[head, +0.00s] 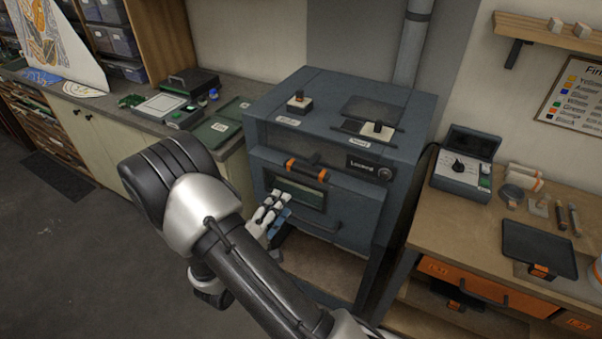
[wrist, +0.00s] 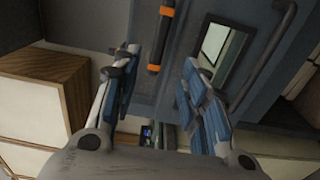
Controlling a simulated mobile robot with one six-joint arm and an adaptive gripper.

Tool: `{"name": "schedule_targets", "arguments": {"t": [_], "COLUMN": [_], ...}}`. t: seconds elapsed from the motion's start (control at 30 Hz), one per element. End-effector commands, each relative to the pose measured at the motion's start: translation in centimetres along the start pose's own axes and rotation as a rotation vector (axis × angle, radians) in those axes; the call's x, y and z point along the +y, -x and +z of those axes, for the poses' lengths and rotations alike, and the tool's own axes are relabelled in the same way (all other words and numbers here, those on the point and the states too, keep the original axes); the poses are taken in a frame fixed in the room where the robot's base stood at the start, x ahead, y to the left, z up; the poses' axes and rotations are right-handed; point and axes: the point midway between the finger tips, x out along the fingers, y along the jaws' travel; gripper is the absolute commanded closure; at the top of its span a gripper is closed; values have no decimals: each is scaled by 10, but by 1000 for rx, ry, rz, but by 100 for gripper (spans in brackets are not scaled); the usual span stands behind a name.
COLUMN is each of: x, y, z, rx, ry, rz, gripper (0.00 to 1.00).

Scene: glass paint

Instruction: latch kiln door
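The kiln (head: 340,130) is a blue-grey metal box with a door (head: 350,215) on its front. The door looks shut or nearly so; I cannot tell whether it is latched. A dark latch handle with orange ends (head: 305,170) lies across the top of the door, above a small window (head: 298,194). In the wrist view, the orange-ended handle (wrist: 161,38) shows ahead, between the fingers, and the window (wrist: 215,45) is right of it. My gripper (head: 276,197) is open and empty in front of the door, below the handle. It also shows in the wrist view (wrist: 158,60), apart from the handle.
A dark bar handle (head: 322,228) crosses the lower door. A workbench (head: 450,218) with a control box (head: 466,165) and a dark tray (head: 538,247) stands right. A counter (head: 150,118) with trays stands left. The floor (head: 80,255) at left is clear.

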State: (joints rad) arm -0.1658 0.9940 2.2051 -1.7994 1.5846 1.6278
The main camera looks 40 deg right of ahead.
Motion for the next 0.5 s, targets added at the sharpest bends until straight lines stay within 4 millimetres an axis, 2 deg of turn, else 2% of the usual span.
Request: {"name": "schedule_targets", "arguments": {"t": [0.1,0.5], "x": [0,0], "y": [-28,-112], "z": [2,2], "rx": [-8,-6], "ry": [-1,-1], "rz": [0,0], "gripper": [60,60]}}
